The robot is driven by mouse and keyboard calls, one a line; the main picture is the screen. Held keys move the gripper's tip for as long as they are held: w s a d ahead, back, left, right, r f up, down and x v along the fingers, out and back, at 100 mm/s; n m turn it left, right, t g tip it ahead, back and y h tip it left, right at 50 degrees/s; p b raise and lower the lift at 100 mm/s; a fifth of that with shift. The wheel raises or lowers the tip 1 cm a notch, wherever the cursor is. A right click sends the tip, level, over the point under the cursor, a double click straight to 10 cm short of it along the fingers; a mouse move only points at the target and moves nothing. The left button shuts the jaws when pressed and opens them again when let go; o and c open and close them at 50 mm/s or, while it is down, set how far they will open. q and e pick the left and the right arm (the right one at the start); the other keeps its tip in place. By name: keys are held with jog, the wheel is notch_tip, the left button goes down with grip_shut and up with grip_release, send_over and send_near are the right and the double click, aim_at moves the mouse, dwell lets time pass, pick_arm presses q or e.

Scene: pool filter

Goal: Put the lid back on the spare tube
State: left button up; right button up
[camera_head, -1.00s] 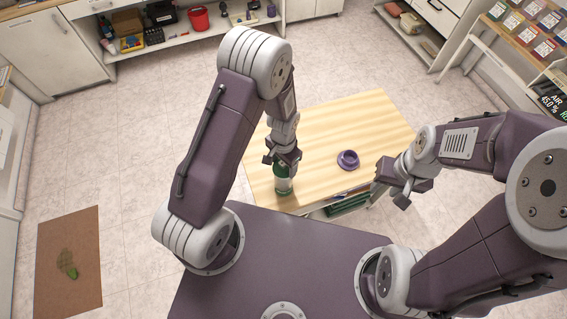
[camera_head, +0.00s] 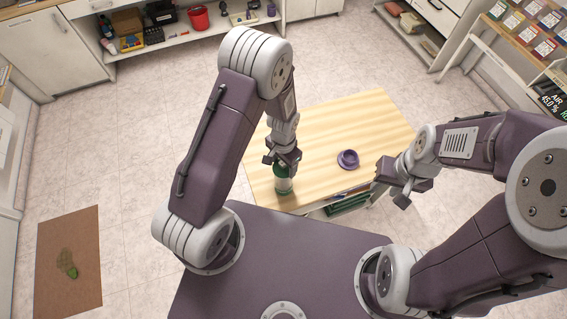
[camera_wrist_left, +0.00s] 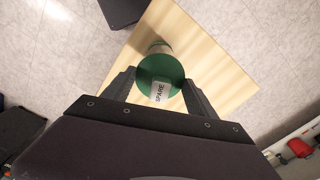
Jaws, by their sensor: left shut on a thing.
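The spare tube (camera_head: 283,186) stands near the front left part of the wooden table; its pale body shows below a green lid. The green lid (camera_wrist_left: 158,72) has a white label reading SPARE and covers the tube's end in the left wrist view. My left gripper (camera_head: 283,160) is above the tube, with its fingers on either side of the green lid, shut on it. Whether the lid is fully seated on the tube cannot be told. My right gripper (camera_head: 390,196) is open and empty, off the right front of the table.
A purple round piece (camera_head: 348,159) sits on the wooden table (camera_head: 375,125), right of the tube. Dark green items (camera_head: 347,204) lie under the table's front edge. A brown mat (camera_head: 68,262) lies on the floor at left.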

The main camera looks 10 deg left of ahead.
pick_arm(q)
jog(key=o, duration=1.4)
jog(key=shift+o, duration=0.9)
jog(key=shift+r, duration=0.1)
notch_tip(320, 180, up, 7)
jog(key=p, duration=0.6)
grip_shut()
